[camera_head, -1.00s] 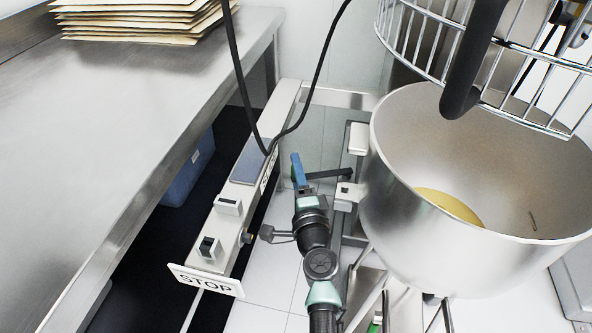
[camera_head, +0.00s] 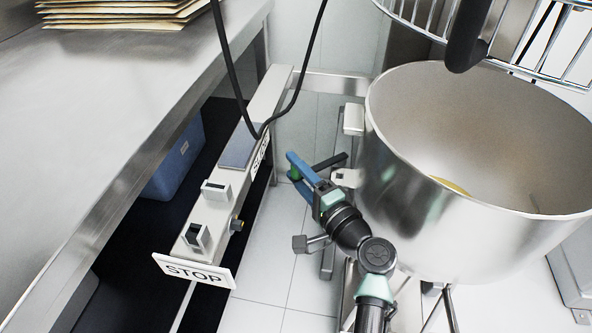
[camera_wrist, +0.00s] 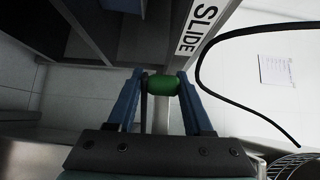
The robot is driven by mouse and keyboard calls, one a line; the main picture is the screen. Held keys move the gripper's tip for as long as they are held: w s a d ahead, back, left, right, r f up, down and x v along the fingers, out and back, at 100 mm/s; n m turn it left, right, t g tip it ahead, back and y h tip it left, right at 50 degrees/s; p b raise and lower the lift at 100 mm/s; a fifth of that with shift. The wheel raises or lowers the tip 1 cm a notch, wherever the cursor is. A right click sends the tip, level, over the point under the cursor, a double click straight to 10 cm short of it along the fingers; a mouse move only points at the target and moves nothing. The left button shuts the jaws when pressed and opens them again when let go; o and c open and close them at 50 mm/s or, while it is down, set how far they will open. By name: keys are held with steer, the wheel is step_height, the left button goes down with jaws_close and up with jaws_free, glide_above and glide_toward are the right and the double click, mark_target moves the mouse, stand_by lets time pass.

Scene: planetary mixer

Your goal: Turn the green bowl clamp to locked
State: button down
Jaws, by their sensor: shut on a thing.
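The steel mixer bowl (camera_head: 400,165) stands at the right in the head view. A dark clamp lever (camera_head: 330,162) sticks out to the left beside the bowl's left bracket. The green clamp grip (camera_head: 294,174) is at its outer end and is mostly hidden by my fingers. My gripper (camera_head: 300,173) has blue fingers and reaches in from the lower right. In the wrist view the green clamp grip (camera_wrist: 163,85) sits between the two blue fingertips of my gripper (camera_wrist: 162,88), which is shut on it. The clamp's inner joint is not clear.
A steel table (camera_head: 110,110) fills the left. A control bar with a STOP label (camera_head: 195,271) and switches runs along its edge, close left of my gripper. A black cable (camera_head: 300,85) loops above it. A wire guard (camera_head: 520,45) hangs over the bowl. A blue box (camera_head: 175,160) is under the table.

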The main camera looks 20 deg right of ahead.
steer(key=shift+c, duration=2.2)
jaws_free()
steer(key=shift+r, duration=0.45)
steer(key=shift+f, duration=0.2)
steer(key=shift+s, duration=0.1)
steer(key=s+d+p, duration=0.1)
steer(key=s+d, duration=0.1)
steer(key=s, duration=1)
steer(key=shift+s+d+p, duration=0.15)
steer(key=shift+s+p, duration=0.15)
steer(key=shift+p, duration=0.1)
